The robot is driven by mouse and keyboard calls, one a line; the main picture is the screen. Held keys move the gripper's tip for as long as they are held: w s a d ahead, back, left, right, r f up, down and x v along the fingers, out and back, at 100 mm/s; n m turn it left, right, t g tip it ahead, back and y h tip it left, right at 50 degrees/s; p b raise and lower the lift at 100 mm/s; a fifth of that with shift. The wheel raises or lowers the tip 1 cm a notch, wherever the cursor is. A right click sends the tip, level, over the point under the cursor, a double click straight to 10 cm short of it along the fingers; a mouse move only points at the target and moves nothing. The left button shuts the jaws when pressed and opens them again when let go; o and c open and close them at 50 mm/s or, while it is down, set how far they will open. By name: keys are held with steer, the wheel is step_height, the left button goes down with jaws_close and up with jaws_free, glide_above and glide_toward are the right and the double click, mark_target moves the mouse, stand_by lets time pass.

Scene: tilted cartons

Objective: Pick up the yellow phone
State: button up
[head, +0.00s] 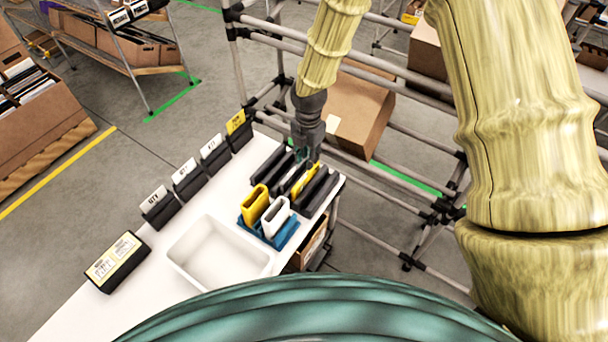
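A thin yellow item (311,172), which looks like the yellow phone, stands on edge among dark upright slabs on the white table. My gripper (301,157) points down at the far end of this row, close to the yellow item. I cannot tell whether they touch. The fingers are small and dark here, so their opening is unclear. A larger yellow hollow holder (255,204) and a white one (276,216) stand nearer, in a blue base (283,237).
The white table (112,306) carries an empty white tray (186,258), several black label stands (186,180) on the left and a black labelled box (118,262). Metal pipe racking (405,130) and a cardboard box (355,112) stand behind.

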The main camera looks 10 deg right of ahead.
mark_target(306, 174)
steer(key=shift+w+r, duration=0.15)
steer(key=shift+w, duration=0.1)
steer(key=shift+f, duration=0.2)
steer(key=shift+f+p, duration=0.75)
steer(key=shift+f, duration=1.7)
steer(key=shift+a+f+p, duration=0.1)
steer(key=shift+f+p, duration=0.95)
steer(key=shift+f, duration=0.4)
steer(key=shift+f+p, duration=0.3)
steer(key=shift+f, duration=0.85)
steer(key=shift+c, duration=0.2)
jaws_close()
